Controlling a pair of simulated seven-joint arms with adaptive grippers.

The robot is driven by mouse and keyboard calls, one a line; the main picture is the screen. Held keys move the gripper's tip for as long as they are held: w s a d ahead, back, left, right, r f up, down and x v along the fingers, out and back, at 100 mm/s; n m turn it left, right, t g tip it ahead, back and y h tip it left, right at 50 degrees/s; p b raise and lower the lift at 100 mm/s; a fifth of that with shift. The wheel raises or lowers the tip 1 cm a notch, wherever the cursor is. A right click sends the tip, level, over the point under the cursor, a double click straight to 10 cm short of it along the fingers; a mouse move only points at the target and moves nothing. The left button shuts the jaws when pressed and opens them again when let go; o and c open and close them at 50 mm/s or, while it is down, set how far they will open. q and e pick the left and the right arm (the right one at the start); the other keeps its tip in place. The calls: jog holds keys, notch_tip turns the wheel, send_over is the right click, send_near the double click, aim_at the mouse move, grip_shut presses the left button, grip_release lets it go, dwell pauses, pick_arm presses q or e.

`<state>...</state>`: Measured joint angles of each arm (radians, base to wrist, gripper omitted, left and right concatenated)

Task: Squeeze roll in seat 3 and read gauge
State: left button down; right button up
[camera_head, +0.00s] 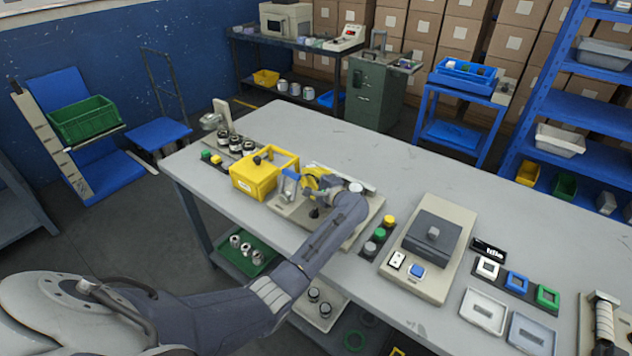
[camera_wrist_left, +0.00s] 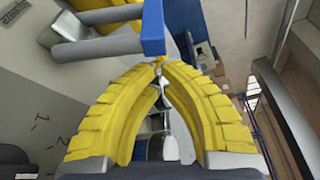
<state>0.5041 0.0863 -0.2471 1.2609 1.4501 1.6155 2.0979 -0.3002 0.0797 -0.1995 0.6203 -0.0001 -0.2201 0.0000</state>
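My left gripper (camera_head: 316,182), with yellow ribbed fingers, is low over a beige base plate (camera_head: 350,232) on the table. In the left wrist view the fingers (camera_wrist_left: 160,64) converge until their tips nearly touch. A silvery metal part (camera_wrist_left: 158,142) shows in the gap between them; I cannot tell whether they press on it. A blue-topped post (camera_head: 289,178) stands beside the fingers, and a blue bar (camera_wrist_left: 152,28) is close to the tips in the wrist view. Marks like 1 and 2 are on the pale surface there. A small black display (camera_head: 488,250) reads "Idle". My right gripper is not in view.
A yellow open-framed box (camera_head: 254,180) stands left of my gripper, with several dark-and-white rolls (camera_head: 235,143) behind it. A beige device with a dark plate (camera_head: 433,237) and coloured buttons (camera_head: 380,234) are to the right. The far middle of the table is clear.

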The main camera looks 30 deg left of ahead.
pick_arm(q)
jog(key=shift+a, duration=0.4)
jog(key=shift+s+r, duration=0.3)
jog(key=shift+s, duration=0.45)
jog(key=shift+s+a, duration=0.1)
